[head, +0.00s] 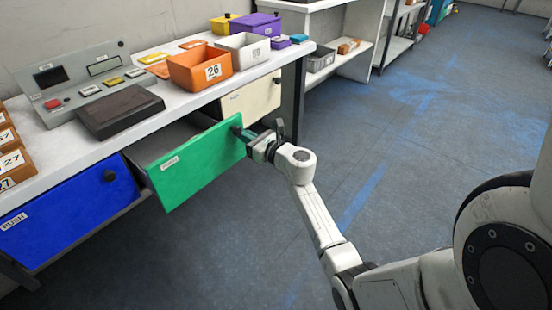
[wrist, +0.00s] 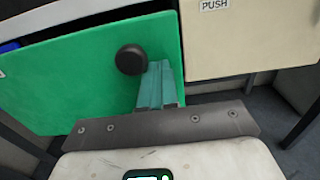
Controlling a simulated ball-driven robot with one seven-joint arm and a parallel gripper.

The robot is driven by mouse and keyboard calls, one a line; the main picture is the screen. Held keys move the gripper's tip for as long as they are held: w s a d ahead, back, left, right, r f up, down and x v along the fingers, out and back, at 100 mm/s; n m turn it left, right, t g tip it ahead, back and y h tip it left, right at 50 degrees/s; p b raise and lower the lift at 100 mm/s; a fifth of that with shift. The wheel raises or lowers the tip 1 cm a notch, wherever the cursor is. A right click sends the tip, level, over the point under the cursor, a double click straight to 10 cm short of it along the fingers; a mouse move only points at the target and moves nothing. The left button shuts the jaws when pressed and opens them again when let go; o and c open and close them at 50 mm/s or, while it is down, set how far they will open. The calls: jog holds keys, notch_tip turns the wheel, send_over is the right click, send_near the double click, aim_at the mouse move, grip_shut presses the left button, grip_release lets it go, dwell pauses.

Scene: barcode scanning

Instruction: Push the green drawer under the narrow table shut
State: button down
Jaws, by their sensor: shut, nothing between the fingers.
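The green drawer (head: 196,163) is pulled out from under the narrow table (head: 62,146), with its inside partly showing behind the front. In the wrist view its green front (wrist: 85,75) fills the left and middle, with a round black knob (wrist: 130,59) near its right side. My gripper (head: 243,133) is shut and empty at the right part of the green front, close beside the knob. In the wrist view my gripper's teal fingers (wrist: 158,72) point at the front just right of and below the knob. I cannot tell whether they touch it.
A blue drawer (head: 70,215) is to the left and a cream drawer (head: 252,98) to the right. On the table are a grey control panel (head: 85,80), an orange bin (head: 200,70) and a white bin (head: 244,50). The floor (head: 400,130) to the right is open.

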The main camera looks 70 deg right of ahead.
jog(key=b+x, duration=0.2)
jog(key=x, duration=0.5)
jog(key=shift+s+f, duration=0.1)
jog(key=shift+s, duration=0.05)
